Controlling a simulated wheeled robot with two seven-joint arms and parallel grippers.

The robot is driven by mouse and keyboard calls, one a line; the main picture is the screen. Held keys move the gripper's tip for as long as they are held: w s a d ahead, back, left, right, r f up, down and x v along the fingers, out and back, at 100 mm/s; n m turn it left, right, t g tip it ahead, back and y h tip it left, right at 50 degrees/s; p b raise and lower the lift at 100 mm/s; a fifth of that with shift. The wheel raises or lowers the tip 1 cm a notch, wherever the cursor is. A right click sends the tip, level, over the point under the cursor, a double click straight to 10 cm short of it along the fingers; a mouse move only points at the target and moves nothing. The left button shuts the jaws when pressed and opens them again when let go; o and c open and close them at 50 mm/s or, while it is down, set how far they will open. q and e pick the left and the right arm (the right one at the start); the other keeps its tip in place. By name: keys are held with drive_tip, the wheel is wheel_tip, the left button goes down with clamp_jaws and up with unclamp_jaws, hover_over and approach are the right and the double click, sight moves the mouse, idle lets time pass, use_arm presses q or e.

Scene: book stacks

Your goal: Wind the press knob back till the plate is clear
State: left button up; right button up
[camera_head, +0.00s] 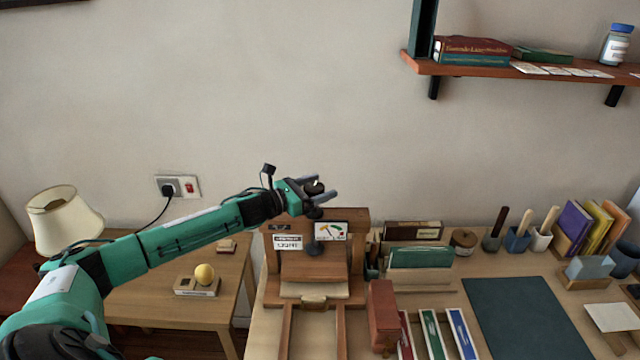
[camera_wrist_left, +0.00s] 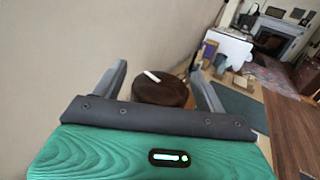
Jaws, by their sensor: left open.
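The wooden press (camera_head: 358,262) stands at the left end of the bench. Its dark round knob (camera_head: 314,188) is at the top, above the crossbeam. In the left wrist view the knob (camera_wrist_left: 160,94) is dark brown with a white mark on top. My left gripper (camera_head: 316,187) is open, with one finger on each side of the knob; in the wrist view its fingers (camera_wrist_left: 160,84) stand apart around it, with gaps visible. The brown plate (camera_head: 314,264) is low in the frame over a pale layer; I cannot tell whether they touch. My right gripper is not in view.
A gauge (camera_head: 331,231) and a label reading LIGHT (camera_head: 288,243) are on the crossbeam. A red-brown box (camera_head: 382,315) and a card holder (camera_head: 420,258) stand close right of the press. A lamp (camera_head: 64,218) is at the left. The dark mat (camera_head: 525,315) is bare.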

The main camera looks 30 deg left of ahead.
use_arm(q)
drive_tip(key=shift+w+d, duration=0.15)
drive_tip(key=shift+w, duration=0.2)
drive_tip(key=c, duration=1)
drive_tip(key=shift+o, duration=0.2)
